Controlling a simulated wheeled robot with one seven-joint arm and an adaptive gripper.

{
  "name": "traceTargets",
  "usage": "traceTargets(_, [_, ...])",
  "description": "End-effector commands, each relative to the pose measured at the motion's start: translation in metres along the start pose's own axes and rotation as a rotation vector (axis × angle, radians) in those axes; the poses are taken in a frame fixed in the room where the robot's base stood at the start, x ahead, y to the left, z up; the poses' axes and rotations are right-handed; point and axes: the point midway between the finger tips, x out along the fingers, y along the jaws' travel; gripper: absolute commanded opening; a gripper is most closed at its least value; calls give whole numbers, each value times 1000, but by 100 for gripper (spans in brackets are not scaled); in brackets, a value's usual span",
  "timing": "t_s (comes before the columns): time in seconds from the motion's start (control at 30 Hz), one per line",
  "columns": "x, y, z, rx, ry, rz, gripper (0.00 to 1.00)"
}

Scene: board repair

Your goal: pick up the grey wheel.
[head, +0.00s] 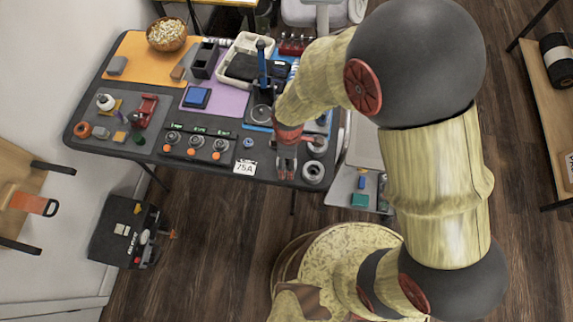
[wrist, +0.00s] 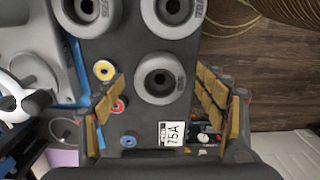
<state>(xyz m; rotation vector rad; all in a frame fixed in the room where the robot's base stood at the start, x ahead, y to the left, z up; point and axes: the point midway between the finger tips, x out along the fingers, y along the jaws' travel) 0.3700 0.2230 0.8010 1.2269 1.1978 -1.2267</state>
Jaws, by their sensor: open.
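Several thick grey wheels with dark hubs lie on the dark table. In the wrist view one grey wheel (wrist: 160,80) lies nearly centred, ahead of my gripper (wrist: 163,105) and between the lines of its fingers. Two more wheels, an upper left one (wrist: 90,14) and an upper right one (wrist: 176,10), are cut by the top edge. In the head view a grey wheel (head: 313,172) lies at the table's front right corner, just right of my gripper (head: 286,172). Another grey wheel (head: 318,146) is partly covered by my arm. My gripper is open, points down and holds nothing.
A white "75A" label (wrist: 172,134) lies near the front edge. A row of dark knobs (head: 196,142) stands farther left. Wooden floor (head: 215,230) lies beyond the front edge.

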Motion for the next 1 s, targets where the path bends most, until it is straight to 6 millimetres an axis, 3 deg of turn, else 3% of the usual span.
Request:
traceTargets(0.03, [12,0,0,0,-2,-2,72])
traceTargets(0.13, [22,0,0,0,-1,-1,72])
traceTargets(0.4, [23,0,0,1,0,0,71])
traceTargets(1.0, [23,0,0,1,0,0,37])
